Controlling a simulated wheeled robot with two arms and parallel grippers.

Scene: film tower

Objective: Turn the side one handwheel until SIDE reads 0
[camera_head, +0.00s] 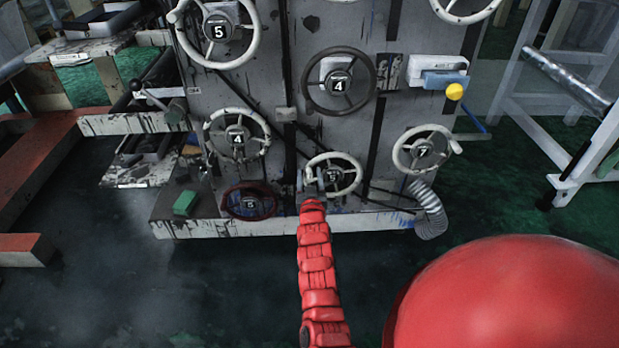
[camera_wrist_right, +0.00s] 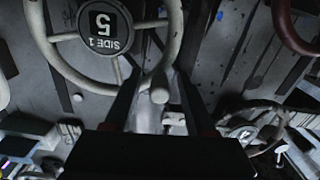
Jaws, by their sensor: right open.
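The side one handwheel (camera_head: 347,160) is pale, with a black hub plate reading 5, low in the middle of the panel in the head view. In the right wrist view the side one handwheel (camera_wrist_right: 167,30) appears upside down; its plate reads SIDE 1 and 5. Its crank knob (camera_wrist_right: 159,96) shows between my fingers. My right gripper (camera_head: 311,188) is at the wheel's lower left rim. In the wrist view my right gripper (camera_wrist_right: 160,75) is open, with one finger on each side of the knob; contact cannot be told. My left gripper is out of view.
Other handwheels surround it: a dark one (camera_head: 371,85) reading 4 above, a pale one (camera_head: 262,140) reading 4 at left, a dark red one (camera_head: 226,203) at lower left, and a pale one (camera_head: 400,150) reading 7 at right. A grey hose (camera_head: 430,210) hangs at lower right.

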